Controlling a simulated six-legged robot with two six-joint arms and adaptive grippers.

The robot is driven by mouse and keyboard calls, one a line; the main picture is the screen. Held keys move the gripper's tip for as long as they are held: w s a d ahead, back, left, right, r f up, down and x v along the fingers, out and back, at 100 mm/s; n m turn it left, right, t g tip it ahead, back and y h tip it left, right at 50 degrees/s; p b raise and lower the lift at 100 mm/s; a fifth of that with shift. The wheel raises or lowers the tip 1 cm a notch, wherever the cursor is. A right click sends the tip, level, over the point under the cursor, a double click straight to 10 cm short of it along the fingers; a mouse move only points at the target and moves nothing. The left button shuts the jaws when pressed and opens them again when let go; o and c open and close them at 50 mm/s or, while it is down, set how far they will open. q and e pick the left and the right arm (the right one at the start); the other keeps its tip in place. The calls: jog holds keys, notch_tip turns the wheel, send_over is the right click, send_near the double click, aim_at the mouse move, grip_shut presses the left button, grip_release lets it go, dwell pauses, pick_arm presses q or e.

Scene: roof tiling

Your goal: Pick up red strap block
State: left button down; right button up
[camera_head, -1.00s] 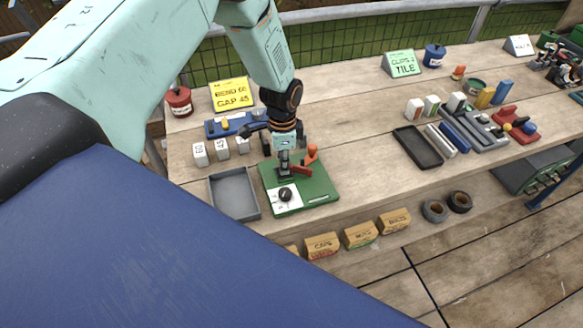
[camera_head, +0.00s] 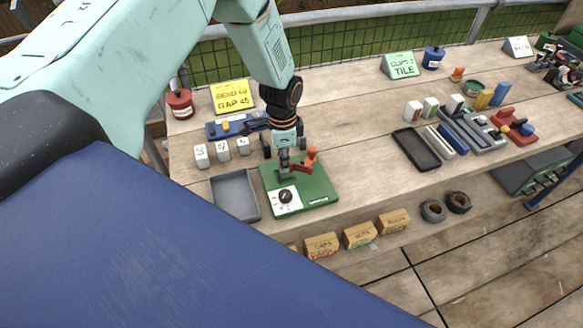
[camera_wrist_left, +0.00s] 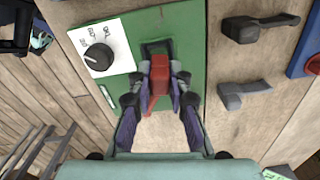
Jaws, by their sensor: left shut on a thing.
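The red strap block (camera_wrist_left: 159,76) sits over a green board (camera_wrist_left: 110,20) in the wrist view, within a dark bracket. A thin red strip reaches from it toward my wrist. My left gripper (camera_wrist_left: 160,99) is shut on the block, one finger on each side. In the head view the left gripper (camera_head: 286,148) points down over the green board (camera_head: 310,193), beside an orange-red knob (camera_head: 312,153). A black dial (camera_head: 285,195) on a white plate is at the board's front left. My right gripper is not in view.
An empty grey tray (camera_head: 235,194) lies left of the board. White labelled blocks (camera_head: 222,149) and a blue tool (camera_head: 230,126) are behind. A black tray (camera_head: 416,149) stands right, past clear bench top.

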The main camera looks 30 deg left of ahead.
pick_arm(q)
jog(key=shift+r+p, duration=0.95)
jog(key=shift+r, duration=0.45)
